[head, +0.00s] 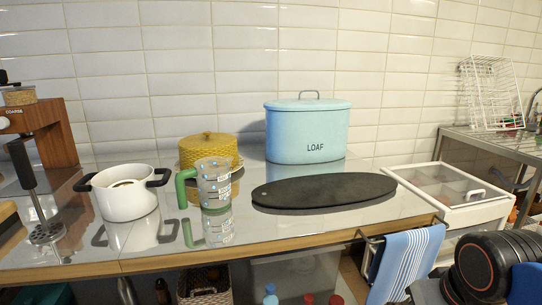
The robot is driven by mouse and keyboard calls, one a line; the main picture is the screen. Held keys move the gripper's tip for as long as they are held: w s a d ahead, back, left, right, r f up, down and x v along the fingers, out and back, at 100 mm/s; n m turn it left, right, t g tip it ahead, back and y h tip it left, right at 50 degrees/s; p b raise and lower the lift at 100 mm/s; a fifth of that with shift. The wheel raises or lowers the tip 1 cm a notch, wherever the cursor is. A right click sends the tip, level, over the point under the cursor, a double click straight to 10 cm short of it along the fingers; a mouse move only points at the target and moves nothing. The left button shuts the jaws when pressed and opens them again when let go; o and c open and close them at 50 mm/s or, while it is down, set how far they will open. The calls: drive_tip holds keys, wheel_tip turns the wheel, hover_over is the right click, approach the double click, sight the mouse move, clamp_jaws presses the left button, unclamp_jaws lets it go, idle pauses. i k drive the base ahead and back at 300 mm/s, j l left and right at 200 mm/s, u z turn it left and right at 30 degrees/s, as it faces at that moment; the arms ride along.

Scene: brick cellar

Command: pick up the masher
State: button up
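The masher (33,190) is at the far left of the counter in the head view. It has a black handle at the top, a thin metal shaft and a round slotted metal head at the bottom. It stands head down, its handle tilted up and to the left. The head appears to rest on the shiny countertop, left of a white pot. My gripper is not in view. Only dark, rounded parts that look like my own arm show at the lower right, far from the masher.
A white pot (128,203) with black handles stands close right of the masher; a wooden-sided appliance (55,135) is behind it. Further right are a measuring jug (215,184), yellow pot (208,149), black board (325,190) and blue LOAF bin (307,133). A towel (405,262) hangs in front.

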sight(46, 232)
drive_tip(key=u, duration=1.75)
